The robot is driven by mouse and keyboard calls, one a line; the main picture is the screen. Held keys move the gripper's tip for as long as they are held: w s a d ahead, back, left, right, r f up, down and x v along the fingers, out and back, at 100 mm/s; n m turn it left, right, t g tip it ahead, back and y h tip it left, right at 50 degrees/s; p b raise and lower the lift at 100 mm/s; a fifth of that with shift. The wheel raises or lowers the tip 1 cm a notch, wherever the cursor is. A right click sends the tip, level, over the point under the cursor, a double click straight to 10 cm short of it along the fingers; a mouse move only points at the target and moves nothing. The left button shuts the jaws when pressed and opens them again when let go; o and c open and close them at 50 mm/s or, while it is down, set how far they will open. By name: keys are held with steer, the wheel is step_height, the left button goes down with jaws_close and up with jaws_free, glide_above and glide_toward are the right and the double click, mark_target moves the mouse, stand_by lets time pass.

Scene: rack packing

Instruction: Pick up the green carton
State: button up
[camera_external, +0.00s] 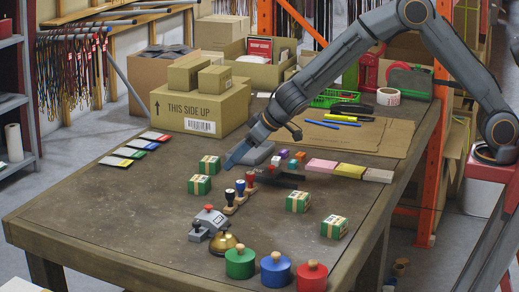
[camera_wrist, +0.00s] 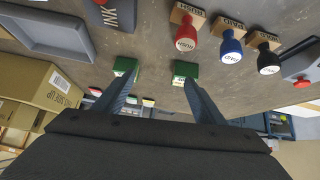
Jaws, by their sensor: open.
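Several small green cartons with tan tops stand on the workbench. In the external view, one carton (camera_external: 210,165) and another carton (camera_external: 199,185) stand left of my gripper (camera_external: 231,163). Two more, one carton (camera_external: 298,201) and one carton (camera_external: 334,227), stand to the right and nearer the front edge. My gripper is open and empty above the bench, pointing down and left. In the wrist view, two green cartons (camera_wrist: 124,66) (camera_wrist: 186,70) show beyond the spread fingers of my gripper (camera_wrist: 160,92), each partly covered by a finger.
Three stamps (camera_external: 240,188) stand in a row close to my gripper. A grey button device (camera_external: 208,222), a brass bell (camera_external: 225,244) and green, blue and red knobbed pieces (camera_external: 275,270) are nearer the front. A large cardboard box (camera_external: 203,107) stands behind.

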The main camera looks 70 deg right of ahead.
steer(key=y, duration=0.1)
glide_toward(198, 178)
steer(key=shift+w+a+f+t, duration=0.1)
steer(key=shift+w+f+t, duration=0.1)
steer(key=shift+f, duration=0.35)
steer(key=shift+w+a+f+t, duration=0.1)
steer(key=shift+w+f+t, duration=0.1)
steer(key=shift+f, duration=0.4)
steer(key=shift+p+x, duration=1.8)
steer(key=shift+x, duration=1.95)
steer(key=shift+c, duration=0.4)
steer(key=c, duration=1.1)
steer(key=shift+c, duration=1.4)
steer(key=shift+r, duration=0.2)
